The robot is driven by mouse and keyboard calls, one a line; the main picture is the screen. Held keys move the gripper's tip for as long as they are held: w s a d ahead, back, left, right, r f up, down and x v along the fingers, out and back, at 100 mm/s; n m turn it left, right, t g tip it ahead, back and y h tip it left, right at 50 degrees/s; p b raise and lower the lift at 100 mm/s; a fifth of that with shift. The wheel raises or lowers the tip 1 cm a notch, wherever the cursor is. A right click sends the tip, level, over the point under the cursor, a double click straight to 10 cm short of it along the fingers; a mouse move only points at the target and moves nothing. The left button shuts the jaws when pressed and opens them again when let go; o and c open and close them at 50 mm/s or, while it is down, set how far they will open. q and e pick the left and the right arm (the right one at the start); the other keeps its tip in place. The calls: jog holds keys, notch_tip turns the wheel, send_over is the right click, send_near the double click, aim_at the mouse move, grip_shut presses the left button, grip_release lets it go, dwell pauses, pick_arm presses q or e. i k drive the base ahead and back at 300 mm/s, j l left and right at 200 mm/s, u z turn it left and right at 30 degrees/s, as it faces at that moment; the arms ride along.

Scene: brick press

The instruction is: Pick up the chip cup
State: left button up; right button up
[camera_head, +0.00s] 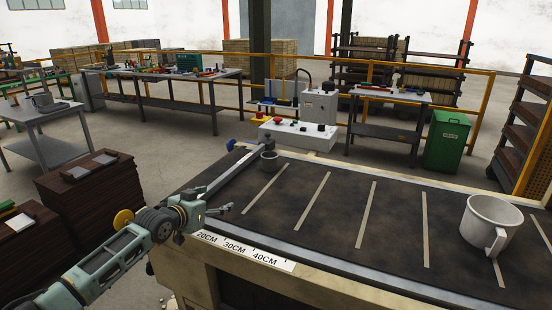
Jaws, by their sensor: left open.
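A large pale grey cup (490,222) with a handle stands upright at the right end of the dark table top (330,215). Its handle faces the front. No label shows which of the two is the chip cup. My left gripper (216,211) is open and empty by the table's front left edge. It is in front of the small cup and far to the left of the large cup. My right gripper is not in view.
Pale strips cross the table top, which is clear between the cups. A ruler strip (246,250) marks the front edge. A white control box (298,134) stands behind. Dark stacked blocks (95,200) stand left; a green bin (448,140) stands behind right.

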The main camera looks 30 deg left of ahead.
aim_at(269, 160)
jog(key=i+j, duration=0.1)
jog(key=i, duration=0.95)
